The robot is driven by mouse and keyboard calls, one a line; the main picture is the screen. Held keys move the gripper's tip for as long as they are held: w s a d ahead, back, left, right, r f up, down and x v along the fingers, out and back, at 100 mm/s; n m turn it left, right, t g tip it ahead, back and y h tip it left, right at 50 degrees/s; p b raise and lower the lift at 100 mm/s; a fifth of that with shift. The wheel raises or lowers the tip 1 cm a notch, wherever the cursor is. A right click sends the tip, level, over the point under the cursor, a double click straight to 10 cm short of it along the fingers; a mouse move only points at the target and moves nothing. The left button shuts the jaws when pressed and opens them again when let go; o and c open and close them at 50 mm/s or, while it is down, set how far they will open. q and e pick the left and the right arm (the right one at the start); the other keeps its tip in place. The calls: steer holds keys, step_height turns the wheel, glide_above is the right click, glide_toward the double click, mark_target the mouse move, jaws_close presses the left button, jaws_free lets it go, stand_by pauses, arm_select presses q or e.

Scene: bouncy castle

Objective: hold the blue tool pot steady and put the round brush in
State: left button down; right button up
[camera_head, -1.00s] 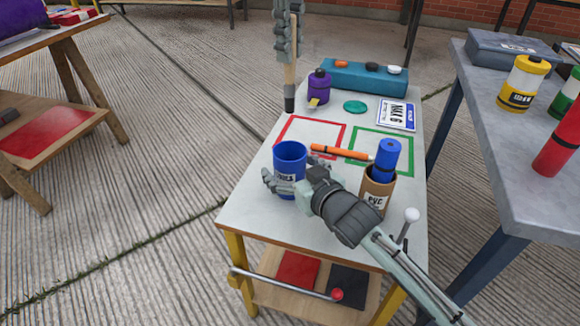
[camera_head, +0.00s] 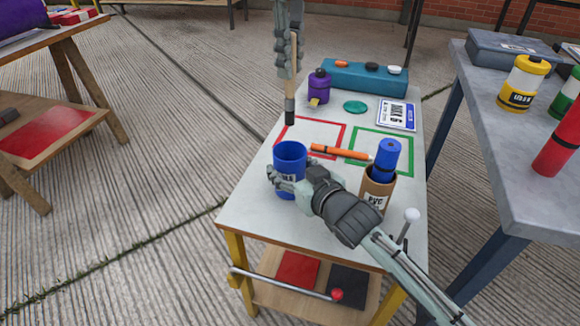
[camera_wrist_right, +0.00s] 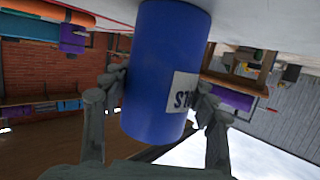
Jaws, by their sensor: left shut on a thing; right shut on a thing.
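The blue tool pot (camera_head: 290,158) stands upright near the left edge of the small white table, its open mouth up. My right gripper (camera_head: 287,182) reaches in from the lower right and is shut around it. In the right wrist view the pot (camera_wrist_right: 160,40) is between the fingers, touched on both sides, its white label partly covered. My left gripper (camera_head: 289,68), at the top, is shut on the round brush (camera_head: 290,100). The brush hangs upright with its wooden handle in the fingers and dark end down. That end appears above and beyond the pot's mouth, apart from it.
A brown pot (camera_head: 376,190) with a blue roll stands right of my right gripper. An orange marker (camera_head: 340,152) lies behind. Red (camera_head: 318,122) and green (camera_head: 408,150) outlined squares mark the tabletop. A purple bottle (camera_head: 319,86) and teal box (camera_head: 365,80) stand at the back.

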mark_target(289, 124)
arm_select(q)
steer(key=shift+f, duration=5.1)
steer(key=c, duration=1.4)
jaws_free()
step_height(289, 124, up, 12)
arm_select(e)
steer(key=o, duration=1.5)
